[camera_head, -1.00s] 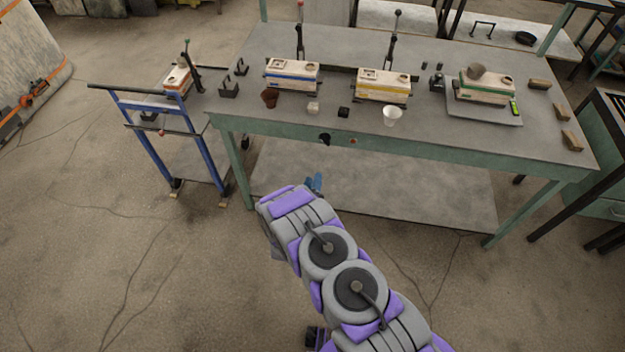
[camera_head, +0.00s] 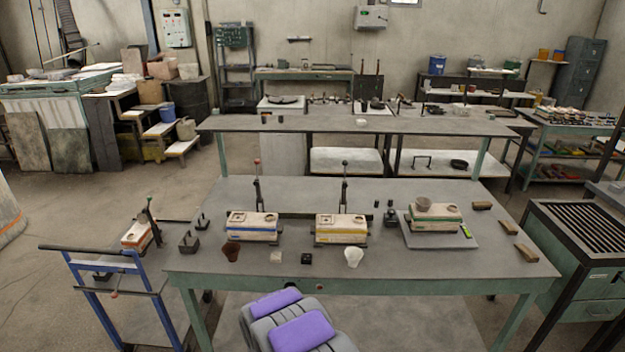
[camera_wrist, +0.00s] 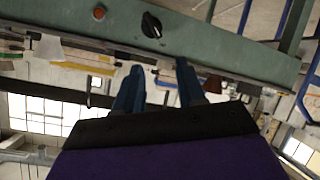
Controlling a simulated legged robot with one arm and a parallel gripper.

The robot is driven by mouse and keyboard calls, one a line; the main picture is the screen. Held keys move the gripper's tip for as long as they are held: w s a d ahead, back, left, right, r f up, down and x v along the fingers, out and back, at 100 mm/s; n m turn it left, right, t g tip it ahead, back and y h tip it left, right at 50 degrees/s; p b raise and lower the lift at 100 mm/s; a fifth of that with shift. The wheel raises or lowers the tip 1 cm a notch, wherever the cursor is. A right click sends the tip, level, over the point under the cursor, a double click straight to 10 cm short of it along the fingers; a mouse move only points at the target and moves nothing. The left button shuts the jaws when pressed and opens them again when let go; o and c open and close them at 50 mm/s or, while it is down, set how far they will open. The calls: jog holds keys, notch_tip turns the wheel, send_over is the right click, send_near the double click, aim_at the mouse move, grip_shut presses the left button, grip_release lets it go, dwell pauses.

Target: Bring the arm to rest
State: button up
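My arm shows in the head view as a grey and purple link at the bottom, in front of the near table edge; the gripper itself is hidden there. In the wrist view my gripper (camera_wrist: 160,92) has two blue fingers with a gap between them and nothing held. The fingers point toward the green front rail of the table (camera_wrist: 215,42), which carries a black knob (camera_wrist: 151,25). I cannot tell from this view how close the fingertips are to the rail.
The work table (camera_head: 410,265) holds blue-striped (camera_head: 252,227), yellow-striped (camera_head: 341,229) and green-striped (camera_head: 435,217) boxes, a brown cup (camera_head: 232,252) and a white cup (camera_head: 353,257). A blue cart (camera_head: 110,262) stands left; a green cabinet (camera_head: 585,275) stands right. Open floor lies left.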

jog(key=s+d+r+m+g+y, duration=0.1)
jog(key=s+d+r+g, duration=0.3)
jog(key=s+r, duration=0.4)
jog(key=s+d+r+m+g+y, duration=0.1)
jog(key=s+d+r+g, duration=0.3)
jog(key=r, duration=0.6)
jog(key=s+d+r+m+g, duration=0.1)
jog(key=s+d, duration=0.4)
jog(key=s, duration=0.7)
jog(key=s+d+r+m+g+h, duration=0.1)
jog(key=s+d+r+g, duration=0.2)
jog(key=s, duration=1)
jog(key=s+d+r+m+g+h, duration=0.1)
jog(key=s+d+r+g, duration=0.1)
jog(key=s+d+r, duration=0.5)
jog(key=s+d, duration=0.1)
jog(key=s, duration=0.4)
jog(key=shift+s+r+g, duration=0.2)
jog(key=shift+s+g, duration=0.05)
jog(key=shift+g, duration=0.05)
